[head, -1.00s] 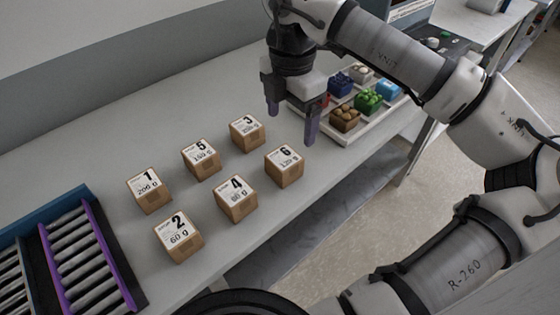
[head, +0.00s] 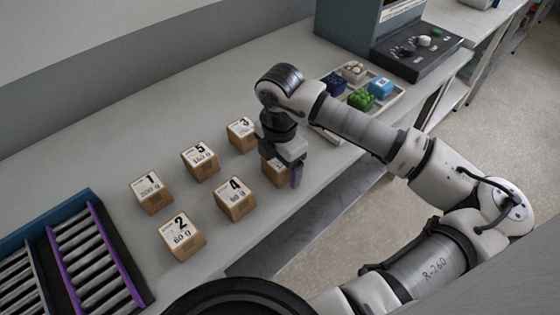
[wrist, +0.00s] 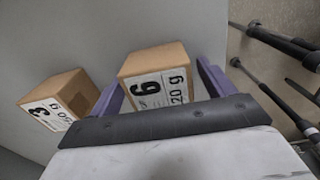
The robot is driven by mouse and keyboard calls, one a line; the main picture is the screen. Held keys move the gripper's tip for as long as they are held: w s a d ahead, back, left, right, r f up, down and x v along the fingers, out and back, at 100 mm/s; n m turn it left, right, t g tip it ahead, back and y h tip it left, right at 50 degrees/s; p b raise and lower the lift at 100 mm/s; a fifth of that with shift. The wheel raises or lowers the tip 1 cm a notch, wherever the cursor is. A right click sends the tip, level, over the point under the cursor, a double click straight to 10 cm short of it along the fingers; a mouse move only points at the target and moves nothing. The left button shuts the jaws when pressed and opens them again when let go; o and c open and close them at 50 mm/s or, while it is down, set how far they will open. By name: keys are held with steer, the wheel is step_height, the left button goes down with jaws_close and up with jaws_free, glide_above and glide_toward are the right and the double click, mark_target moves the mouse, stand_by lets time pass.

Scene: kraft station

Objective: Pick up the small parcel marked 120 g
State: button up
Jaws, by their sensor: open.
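The small parcel with the large 6 (wrist: 155,62) is a brown cardboard cube with a white label. In the wrist view its label reads "20 g", with the front of the weight cut off by the gripper. In the head view this parcel (head: 271,175) is largely hidden behind my gripper (head: 282,166). My gripper is open, right at the parcel. In the wrist view its purple fingers (wrist: 161,84) stand on either side of the parcel, with a narrow gap showing at the right finger.
Parcel 3 (head: 240,136) stands close on the left; in the wrist view it (wrist: 68,95) is near the left finger. Parcels 1 (head: 152,197), 2 (head: 180,239), 4 (head: 235,202) and 5 (head: 201,163) stand further left. A roller rack (head: 85,262) is at lower left, a tray of blocks (head: 328,134) behind.

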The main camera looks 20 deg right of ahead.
steer(key=c, duration=1.1)
steer(key=shift+r, duration=0.1)
